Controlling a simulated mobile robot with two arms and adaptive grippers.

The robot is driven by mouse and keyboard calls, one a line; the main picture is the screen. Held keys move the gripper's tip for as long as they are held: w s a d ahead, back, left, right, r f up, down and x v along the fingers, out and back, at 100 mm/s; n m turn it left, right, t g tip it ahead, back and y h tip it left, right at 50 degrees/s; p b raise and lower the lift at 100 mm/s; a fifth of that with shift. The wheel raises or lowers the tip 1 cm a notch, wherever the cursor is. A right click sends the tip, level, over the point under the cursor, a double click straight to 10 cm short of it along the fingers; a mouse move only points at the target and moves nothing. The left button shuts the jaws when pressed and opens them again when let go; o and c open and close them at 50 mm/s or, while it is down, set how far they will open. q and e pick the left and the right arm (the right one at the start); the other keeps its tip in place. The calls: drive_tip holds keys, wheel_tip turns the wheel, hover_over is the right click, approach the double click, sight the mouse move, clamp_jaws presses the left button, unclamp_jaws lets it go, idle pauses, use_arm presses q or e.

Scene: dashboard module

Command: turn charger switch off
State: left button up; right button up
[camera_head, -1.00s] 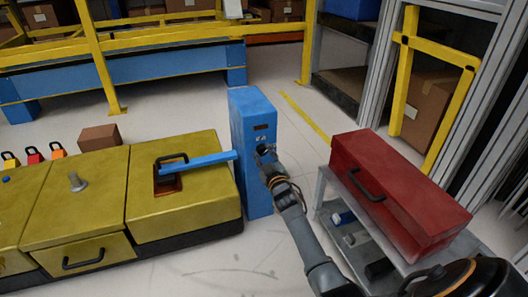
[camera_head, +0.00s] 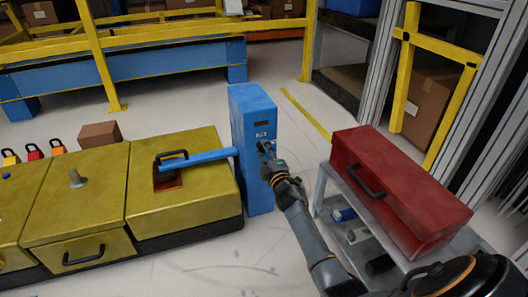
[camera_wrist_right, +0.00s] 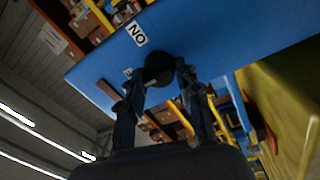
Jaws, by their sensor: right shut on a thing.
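The blue charger post (camera_head: 247,110) stands upright on the floor right of the yellow module. It fills much of the right wrist view (camera_wrist_right: 215,45). My right gripper (camera_head: 266,149) is at the post's front face, below a small white label. In the right wrist view my right gripper (camera_wrist_right: 160,98) has its fingers on either side of the dark round charger switch (camera_wrist_right: 158,70) and is shut on it. An "ON" label (camera_wrist_right: 137,34) shows upside down beside the switch. The switch is mostly hidden in the head view. My left gripper is not in view.
A blue bar (camera_head: 200,158) reaches from the post to the yellow module (camera_head: 205,200). A red toolbox (camera_head: 395,185) sits on a grey cart (camera_head: 320,190) to the right, close to my right arm. Bare floor lies in front of the post.

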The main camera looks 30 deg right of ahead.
idle(0.5)
drive_tip(key=o, duration=1.2)
drive_tip(key=shift+c, duration=0.2)
drive_tip(key=v, duration=1.2)
drive_tip(key=shift+a, duration=0.1)
